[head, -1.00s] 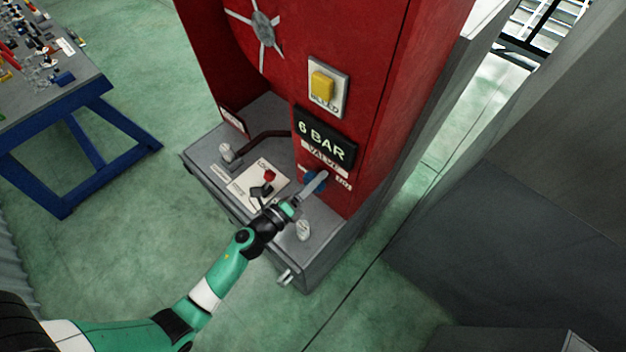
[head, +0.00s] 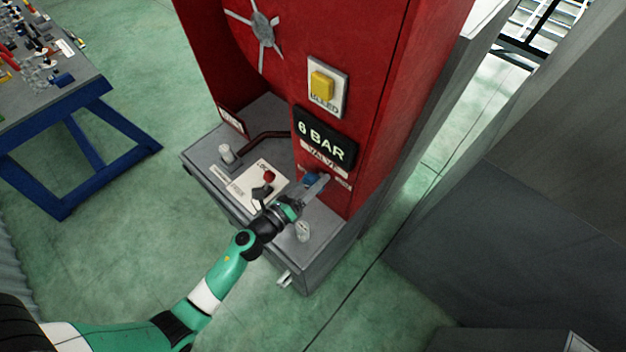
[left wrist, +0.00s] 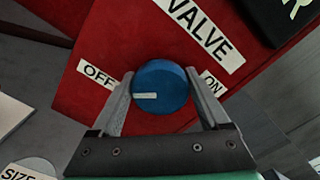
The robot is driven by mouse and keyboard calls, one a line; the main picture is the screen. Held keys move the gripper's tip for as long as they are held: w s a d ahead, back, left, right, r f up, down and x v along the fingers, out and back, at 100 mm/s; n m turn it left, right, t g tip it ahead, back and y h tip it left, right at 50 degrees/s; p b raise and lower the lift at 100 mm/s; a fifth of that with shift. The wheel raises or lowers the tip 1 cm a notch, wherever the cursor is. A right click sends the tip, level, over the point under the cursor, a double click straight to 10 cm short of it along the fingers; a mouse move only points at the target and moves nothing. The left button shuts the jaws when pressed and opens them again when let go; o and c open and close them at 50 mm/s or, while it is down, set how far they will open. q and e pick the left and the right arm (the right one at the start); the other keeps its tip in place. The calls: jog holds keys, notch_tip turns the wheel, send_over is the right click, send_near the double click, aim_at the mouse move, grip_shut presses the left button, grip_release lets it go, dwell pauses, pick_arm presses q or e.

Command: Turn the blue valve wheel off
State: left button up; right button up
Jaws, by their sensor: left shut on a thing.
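The blue valve wheel (left wrist: 160,88) sits on the red panel between an OFF label (left wrist: 97,73) and an ON label (left wrist: 213,84) in the left wrist view. Its white mark points left, toward the OFF side. In the head view the wheel (head: 311,179) is below the VALVE label, partly covered by my gripper. My left gripper (left wrist: 162,95) has one finger on each side of the wheel and is shut on it; it also shows in the head view (head: 314,188). My right gripper is not in view.
A 6 BAR display (head: 324,137) and a yellow button (head: 322,86) are above the wheel. A red-knobbed lever (head: 269,177) stands on the grey ledge (head: 215,175) close to my left gripper. A blue-framed table (head: 85,120) is at the left.

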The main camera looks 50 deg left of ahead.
pick_arm(q)
jog(key=o, duration=1.2)
jog(key=shift+o, duration=0.2)
jog(key=s+d, duration=0.1)
jog(key=s, duration=1)
jog(key=shift+s, duration=0.3)
